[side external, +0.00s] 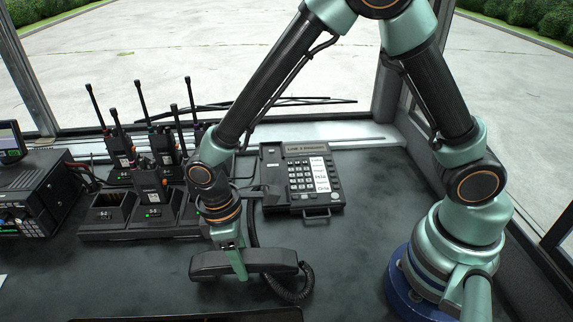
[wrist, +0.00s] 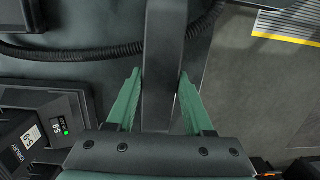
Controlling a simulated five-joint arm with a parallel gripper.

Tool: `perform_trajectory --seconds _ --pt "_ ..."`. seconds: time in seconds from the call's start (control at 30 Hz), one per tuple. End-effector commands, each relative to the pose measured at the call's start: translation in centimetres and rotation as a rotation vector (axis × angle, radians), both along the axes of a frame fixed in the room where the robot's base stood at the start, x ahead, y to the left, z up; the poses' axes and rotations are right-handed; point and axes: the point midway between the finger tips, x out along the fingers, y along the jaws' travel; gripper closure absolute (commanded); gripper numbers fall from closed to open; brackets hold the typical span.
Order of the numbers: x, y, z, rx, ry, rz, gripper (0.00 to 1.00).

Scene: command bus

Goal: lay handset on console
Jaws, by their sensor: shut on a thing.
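The handset (side external: 211,263) is a dark phone receiver in the side external view, held roughly level in front of the chargers. Its grip bar (wrist: 163,75) runs between the green fingers in the wrist view. My gripper (side external: 240,268) is shut on the handset around its middle. The fingertips show in the wrist view (wrist: 161,88) on either side of the bar. A coiled cord (side external: 290,290) hangs by the handset's right end. The console (side external: 315,180) is a dark desk phone with a keypad, to the right of and behind the handset. Its left part is partly hidden by my arm.
A charger rack (side external: 110,235) with several upright handheld radios (side external: 152,186) stands to the left of my gripper. A radio base unit (side external: 35,195) is at the far left. The dark desk (side external: 345,265) is clear in front of the console. A window ledge (side external: 350,135) runs behind.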

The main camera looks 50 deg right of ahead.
Motion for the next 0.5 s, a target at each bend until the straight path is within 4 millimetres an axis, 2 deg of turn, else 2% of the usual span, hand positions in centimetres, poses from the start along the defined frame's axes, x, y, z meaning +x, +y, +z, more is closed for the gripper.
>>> perform_trajectory --seconds 0.13,0.47,0.5 --pt "-0.01 -0.01 -1.40 -0.001 0.001 0.000 1.00" --pt "0.02 0.01 -1.61 0.001 -0.001 0.000 1.00" --pt "0.01 0.01 -1.69 0.001 -0.001 0.000 0.44"
